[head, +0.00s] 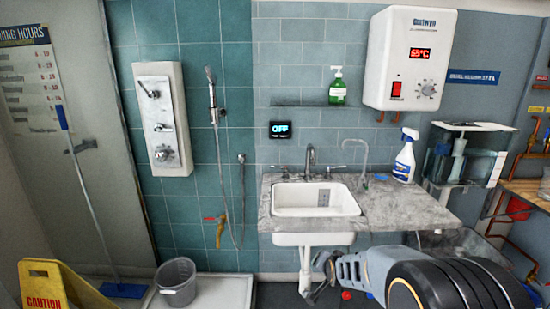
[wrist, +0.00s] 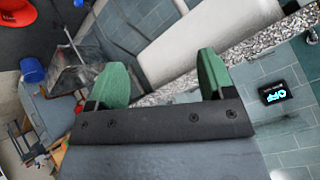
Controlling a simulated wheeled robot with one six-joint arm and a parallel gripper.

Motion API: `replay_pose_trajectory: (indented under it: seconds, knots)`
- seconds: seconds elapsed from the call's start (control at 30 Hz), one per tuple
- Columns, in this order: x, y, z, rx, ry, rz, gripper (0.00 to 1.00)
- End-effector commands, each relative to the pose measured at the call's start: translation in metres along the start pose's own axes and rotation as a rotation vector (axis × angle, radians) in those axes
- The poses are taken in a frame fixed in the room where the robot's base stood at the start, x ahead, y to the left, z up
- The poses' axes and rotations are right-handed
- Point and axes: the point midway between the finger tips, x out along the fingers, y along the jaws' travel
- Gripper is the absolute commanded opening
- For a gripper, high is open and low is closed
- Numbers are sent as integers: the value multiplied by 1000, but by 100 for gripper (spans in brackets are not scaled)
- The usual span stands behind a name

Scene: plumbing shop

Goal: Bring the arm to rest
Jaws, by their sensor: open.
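My gripper (wrist: 162,60) shows in the wrist view with its two green fingers spread wide apart. Nothing is held between them. Behind the fingers a long white surface and a speckled grey edge run diagonally. In the head view my arm (head: 430,283) reaches in from the lower right, below and in front of the marble counter (head: 410,208). Its far end lies near the pipework under the sink, and the fingers cannot be made out clearly there.
A white sink (head: 315,200) is set in the counter, with a spray bottle (head: 405,160) to its right. A glass tank (head: 465,155) stands at the right. A grey bucket (head: 177,280) and yellow caution sign (head: 50,288) stand lower left. A white water heater (head: 410,58) hangs above.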

Motion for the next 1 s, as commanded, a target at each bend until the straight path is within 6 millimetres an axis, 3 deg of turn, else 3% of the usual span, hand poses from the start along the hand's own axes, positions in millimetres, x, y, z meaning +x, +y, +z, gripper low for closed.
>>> replay_pose_trajectory:
  seconds: [0.03,0.1,0.3,0.4,0.5,0.63,1.0]
  knots:
    - [-54,-12,-19,-55,-34,18,75]
    - [-103,-14,-22,-142,-96,53,75]
    - [-223,-10,-15,-356,-271,109,75]
    - [-265,-6,-7,-436,-342,121,75]
    - [-294,-1,1,-494,-397,126,75]
    - [-316,4,8,-539,-442,129,75]
    - [-323,8,12,-558,-463,130,75]
